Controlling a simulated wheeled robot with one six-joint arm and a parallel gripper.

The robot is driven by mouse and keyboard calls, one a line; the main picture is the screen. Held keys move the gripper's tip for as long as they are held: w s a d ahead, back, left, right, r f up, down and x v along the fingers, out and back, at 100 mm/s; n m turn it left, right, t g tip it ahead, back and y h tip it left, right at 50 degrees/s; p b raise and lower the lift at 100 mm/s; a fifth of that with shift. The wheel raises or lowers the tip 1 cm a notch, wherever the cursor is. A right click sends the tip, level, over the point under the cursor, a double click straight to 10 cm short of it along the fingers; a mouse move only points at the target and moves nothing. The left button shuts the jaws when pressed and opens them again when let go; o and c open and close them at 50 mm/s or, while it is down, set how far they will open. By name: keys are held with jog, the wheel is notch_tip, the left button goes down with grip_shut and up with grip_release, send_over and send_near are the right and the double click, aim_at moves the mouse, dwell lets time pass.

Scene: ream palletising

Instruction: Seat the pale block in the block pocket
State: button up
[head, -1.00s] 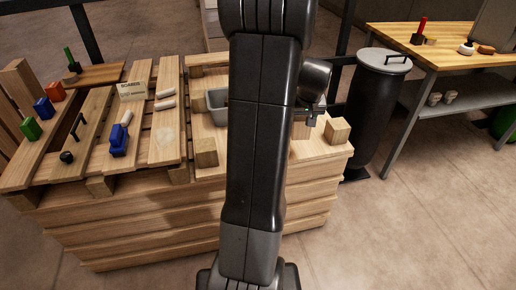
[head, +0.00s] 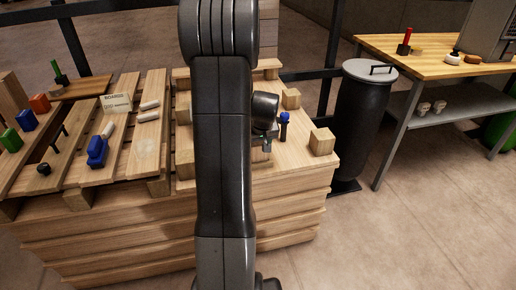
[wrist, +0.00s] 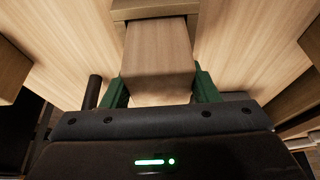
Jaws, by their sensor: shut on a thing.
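The pale block (wrist: 158,55) is wooden and sits between the green fingers of my gripper (wrist: 160,90) in the wrist view, which are shut on it. Its far end lies against or inside a wooden frame (wrist: 155,9), which looks like the block pocket. I cannot tell how deep the block sits, as its underside is hidden. In the head view my arm covers the pocket and the held block. Only part of my gripper (head: 266,140) shows at the right of the arm, low over the pallet top.
Wooden blocks (head: 321,141) (head: 291,98) stand at the pallet's right side. An upright blue-topped piece (head: 284,118) stands close to my gripper. A dark post (wrist: 93,92) rises left of the fingers in the wrist view. A black bin (head: 364,125) stands beyond the pallet.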

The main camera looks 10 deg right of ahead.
jog(key=shift+f, duration=0.65)
jog(key=shift+f, duration=0.2)
jog(key=o, duration=1.1)
jog(key=shift+c, duration=0.2)
jog(key=p+v, duration=0.2)
jog(key=v, duration=1)
jog(key=shift+r, duration=0.2)
